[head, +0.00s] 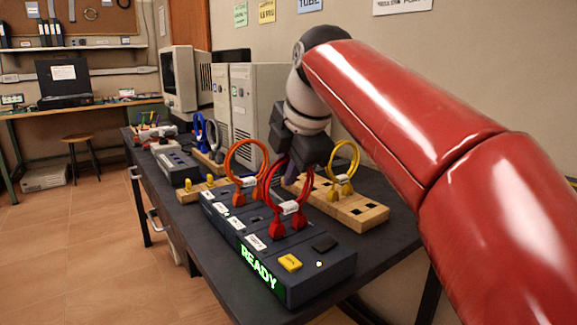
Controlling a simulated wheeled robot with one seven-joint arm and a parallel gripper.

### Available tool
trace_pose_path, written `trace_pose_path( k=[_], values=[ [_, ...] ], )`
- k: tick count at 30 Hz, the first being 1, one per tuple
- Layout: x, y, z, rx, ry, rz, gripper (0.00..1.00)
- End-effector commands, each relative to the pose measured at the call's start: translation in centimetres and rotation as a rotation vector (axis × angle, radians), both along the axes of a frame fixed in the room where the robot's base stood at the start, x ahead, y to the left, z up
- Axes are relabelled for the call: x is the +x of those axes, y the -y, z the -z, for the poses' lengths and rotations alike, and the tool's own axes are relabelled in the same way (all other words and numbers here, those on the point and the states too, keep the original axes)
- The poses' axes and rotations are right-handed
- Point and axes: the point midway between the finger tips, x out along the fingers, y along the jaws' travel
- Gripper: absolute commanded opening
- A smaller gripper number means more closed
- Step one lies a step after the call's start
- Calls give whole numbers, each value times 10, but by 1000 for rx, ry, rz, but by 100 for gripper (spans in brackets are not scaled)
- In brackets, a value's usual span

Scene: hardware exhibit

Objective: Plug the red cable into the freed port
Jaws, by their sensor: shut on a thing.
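The red cable (265,190) is a loop with two red plugs and a white tag. Its plugs are at the top of the dark blue port box (315,277); I cannot tell whether they are seated. My gripper (291,178) points down at the loop's upper part and is shut on the red cable; its fingertips are partly hidden. An orange cable (232,160) stands on the box to the left. A dark opening (256,219) shows between the orange and red plugs. The box's front display (259,269) glows green with "READY".
A yellow button (290,262) and a dark button (325,243) are at the box's near end. A wooden block (362,214) behind holds a yellow cable (345,147). Another wooden block (190,196), a blue cable (197,124) and computers (258,100) stand farther along the dark table (185,228).

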Motion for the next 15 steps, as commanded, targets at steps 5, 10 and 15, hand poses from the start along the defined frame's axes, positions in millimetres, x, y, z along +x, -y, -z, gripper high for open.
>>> trace_pose_path(
  k=[5, 10, 15],
  values=[
    [0, 0, 0, 0, 1, 0, 0],
    [0, 0, 0, 0, 1, 0, 0],
    [0, 0, 0, 0, 1, 0, 37]
  ],
)
